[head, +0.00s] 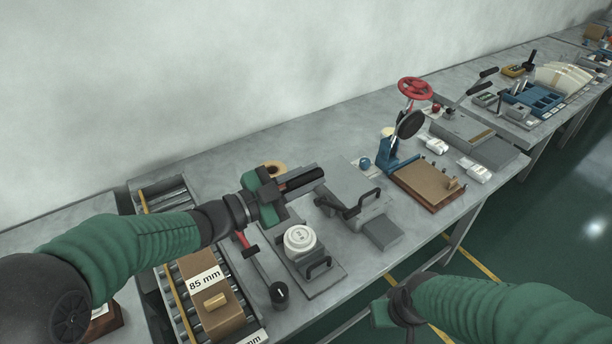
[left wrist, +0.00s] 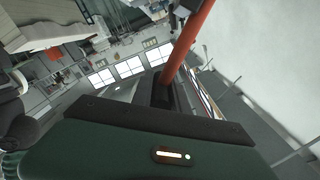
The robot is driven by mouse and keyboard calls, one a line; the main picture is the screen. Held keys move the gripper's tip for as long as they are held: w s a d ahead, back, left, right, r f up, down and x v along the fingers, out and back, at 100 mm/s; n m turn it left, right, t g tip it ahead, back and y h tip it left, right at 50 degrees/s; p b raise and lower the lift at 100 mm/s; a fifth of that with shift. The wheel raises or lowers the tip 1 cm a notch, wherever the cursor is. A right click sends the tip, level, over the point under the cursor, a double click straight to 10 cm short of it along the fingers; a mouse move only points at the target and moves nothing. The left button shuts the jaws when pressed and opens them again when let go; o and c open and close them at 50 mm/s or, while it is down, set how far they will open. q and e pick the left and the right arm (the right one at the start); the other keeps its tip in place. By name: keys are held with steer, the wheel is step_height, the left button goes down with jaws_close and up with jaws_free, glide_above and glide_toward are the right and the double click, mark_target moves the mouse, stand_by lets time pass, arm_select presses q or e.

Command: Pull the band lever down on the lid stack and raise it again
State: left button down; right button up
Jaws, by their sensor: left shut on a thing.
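My left gripper (head: 284,190) is above the bench, just behind the lid stack, and is shut on the band lever. The lever's lower end is hidden. The white lid stack (head: 299,239) stands upright on a grey plate in front of the gripper. My right gripper (head: 392,308) is low at the front, away from the bench; its fingers do not show clearly.
A grey block with a black handle (head: 350,205) stands right of the lid stack. A roller conveyor with a brown box (head: 208,290) marked 85 mm lies to the left. A black knob (head: 279,294) is at the front edge. A red-wheeled press (head: 414,90) stands farther right.

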arm_select(q)
steer(key=c, duration=1.3)
jaws_free()
steer(key=v, duration=1.7)
steer(key=shift+w, duration=0.1)
